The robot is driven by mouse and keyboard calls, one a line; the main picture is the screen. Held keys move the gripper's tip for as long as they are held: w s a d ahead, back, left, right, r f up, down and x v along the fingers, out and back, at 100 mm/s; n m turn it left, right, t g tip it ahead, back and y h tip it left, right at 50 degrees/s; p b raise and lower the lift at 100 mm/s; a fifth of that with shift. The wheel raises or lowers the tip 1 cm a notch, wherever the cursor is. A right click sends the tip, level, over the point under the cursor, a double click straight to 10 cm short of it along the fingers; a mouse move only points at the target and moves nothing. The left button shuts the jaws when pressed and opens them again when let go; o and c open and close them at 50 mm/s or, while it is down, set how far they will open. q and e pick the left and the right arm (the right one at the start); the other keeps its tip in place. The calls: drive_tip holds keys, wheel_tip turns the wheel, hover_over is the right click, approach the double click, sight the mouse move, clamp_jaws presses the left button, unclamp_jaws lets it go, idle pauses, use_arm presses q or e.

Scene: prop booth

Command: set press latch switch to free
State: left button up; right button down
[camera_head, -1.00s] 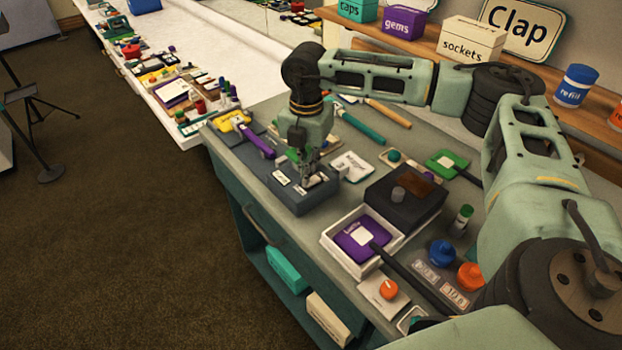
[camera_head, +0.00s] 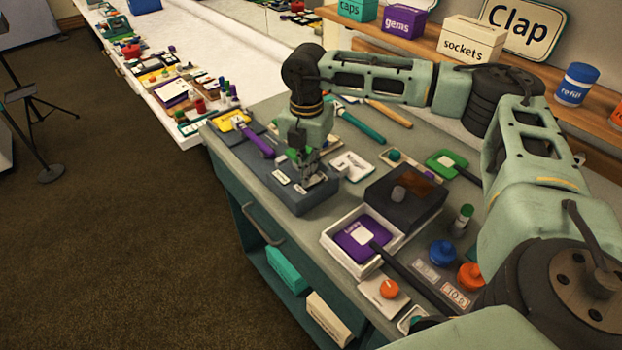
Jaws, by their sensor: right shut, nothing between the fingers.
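A dark grey box with two small white labels (camera_head: 290,200) sits near the front edge of the bench, and it looks like the press latch switch. My right gripper (camera_head: 308,182) is over this box, pointing down, shut and empty. Its fingertips are at or just above the box's top; I cannot tell whether they touch. The fingers hide part of the top, so the switch's state does not show. The label text is too small to read. My left gripper is out of view.
A purple-handled tool (camera_head: 256,140) lies left of the box. A white tray with a purple item (camera_head: 337,262) and a dark box with a grey knob (camera_head: 412,212) stand to the right. A white card (camera_head: 352,166) lies behind. Orange (camera_head: 390,288) and blue knobs (camera_head: 442,252) are nearer.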

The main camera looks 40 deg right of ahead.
drive_tip(key=shift+s+f+b, duration=0.1)
drive_tip(key=shift+f+b, duration=0.65)
drive_tip(key=shift+f, duration=0.25)
idle(0.3)
drive_tip(key=shift+r, duration=0.1)
drive_tip(key=shift+r+p, duration=0.75)
drive_tip(key=shift+r, duration=0.1)
drive_tip(key=shift+r+p, duration=1.6)
drive_tip(key=shift+r, duration=1)
drive_tip(key=shift+f, duration=0.1)
